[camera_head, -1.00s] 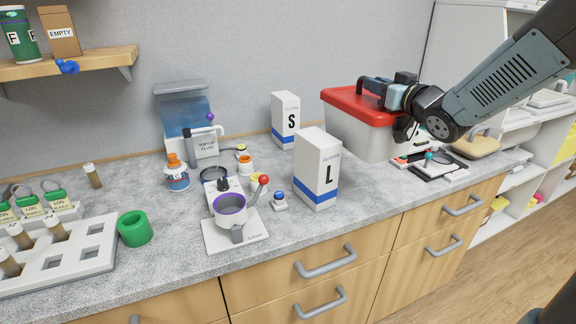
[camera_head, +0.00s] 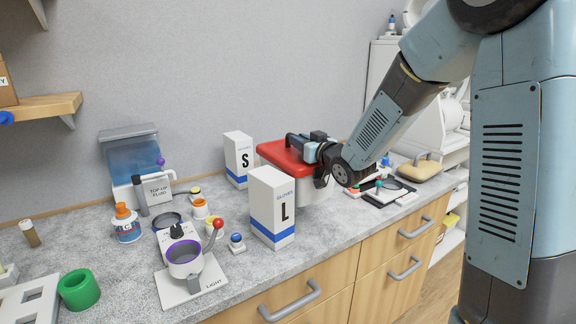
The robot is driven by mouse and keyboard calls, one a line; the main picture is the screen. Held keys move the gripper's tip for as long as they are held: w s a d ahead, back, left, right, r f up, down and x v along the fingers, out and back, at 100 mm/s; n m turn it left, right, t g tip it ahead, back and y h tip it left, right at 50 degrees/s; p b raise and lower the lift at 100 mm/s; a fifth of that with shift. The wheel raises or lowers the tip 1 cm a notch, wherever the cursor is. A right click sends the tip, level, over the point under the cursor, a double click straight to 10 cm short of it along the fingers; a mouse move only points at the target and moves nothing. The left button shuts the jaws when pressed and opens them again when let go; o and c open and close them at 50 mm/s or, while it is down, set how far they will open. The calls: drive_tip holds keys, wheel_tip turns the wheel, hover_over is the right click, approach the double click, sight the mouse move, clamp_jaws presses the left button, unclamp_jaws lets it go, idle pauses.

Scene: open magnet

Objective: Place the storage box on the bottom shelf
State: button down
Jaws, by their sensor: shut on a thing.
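The storage box (camera_head: 318,191) is whitish with a red lid (camera_head: 278,155). It is at the back right of the grey counter, partly hidden behind the tall white L gloves box. My gripper (camera_head: 305,146) is at the dark handle on top of the lid and is shut on it; the fingertips are hard to make out. I cannot tell whether the box rests on the counter or is raised. Part of a white shelf unit (camera_head: 449,222) shows at the right, mostly hidden behind my arm; its bottom shelf cannot be made out.
The L gloves box (camera_head: 270,208) stands right in front of the storage box, and the S gloves box (camera_head: 238,158) stands to its left. A black tray (camera_head: 383,195) and a tan-topped item (camera_head: 421,170) lie to its right. Drawer handles (camera_head: 405,268) stick out from the counter front.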

drive_tip(key=w+a+f, duration=0.1)
drive_tip(key=f, duration=0.1)
drive_tip(key=w+a+f, duration=0.1)
drive_tip(key=f, duration=0.1)
drive_tip(key=w+a+f, duration=0.1)
drive_tip(key=f, duration=0.1)
drive_tip(key=shift+w, duration=0.35)
wheel_tip(320, 180, down, 3)
drive_tip(key=shift+r, duration=0.1)
drive_tip(key=c, duration=1)
unclamp_jaws()
drive_tip(key=shift+d, duration=0.1)
drive_tip(key=shift+s, duration=0.15)
hover_over(314, 201)
drive_tip(key=w, duration=0.1)
